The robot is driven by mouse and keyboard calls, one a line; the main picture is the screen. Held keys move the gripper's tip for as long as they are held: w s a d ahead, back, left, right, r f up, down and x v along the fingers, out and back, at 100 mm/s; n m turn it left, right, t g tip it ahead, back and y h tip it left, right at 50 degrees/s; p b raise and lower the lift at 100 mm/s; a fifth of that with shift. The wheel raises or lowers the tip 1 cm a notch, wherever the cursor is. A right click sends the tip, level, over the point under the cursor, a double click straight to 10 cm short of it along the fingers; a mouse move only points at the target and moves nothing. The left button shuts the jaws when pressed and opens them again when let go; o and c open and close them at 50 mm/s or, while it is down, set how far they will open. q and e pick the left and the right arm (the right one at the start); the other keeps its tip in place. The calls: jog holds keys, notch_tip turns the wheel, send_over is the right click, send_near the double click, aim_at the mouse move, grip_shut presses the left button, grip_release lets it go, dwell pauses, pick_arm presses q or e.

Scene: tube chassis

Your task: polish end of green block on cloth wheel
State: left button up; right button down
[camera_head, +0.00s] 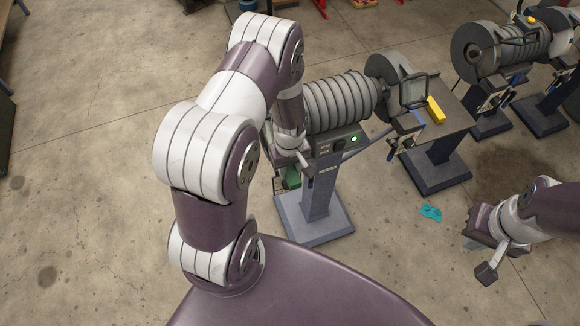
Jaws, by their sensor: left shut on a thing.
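My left arm reaches over to the near polishing machine (340,103), a ribbed grey motor on a dark blue pedestal. My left gripper (299,164) is low at the machine's left end, shut on the green block (291,179). Only a small part of the block shows below the gripper. The cloth wheel at that end is mostly hidden behind my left arm, so I cannot tell whether the block touches it. My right gripper (487,256) is at the right, over bare floor, open and empty, with its fingers apart.
A green light (354,139) glows on the machine's front. More machines (505,50) stand back right. A turquoise item (431,212) lies on the concrete floor. The floor at left is clear.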

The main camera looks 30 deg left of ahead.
pick_arm(q)
jog(key=shift+w+a, duration=0.2)
jog(key=shift+a, duration=0.05)
jog(key=shift+p, duration=0.6)
dwell(4.2)
jog(key=shift+r, duration=0.1)
jog(key=shift+s+d, duration=0.2)
jog(key=shift+d, duration=0.05)
jog(key=s+d, duration=0.4)
jog(key=d, duration=0.1)
jog(key=shift+s+d, duration=0.3)
jog(key=shift+s, duration=0.1)
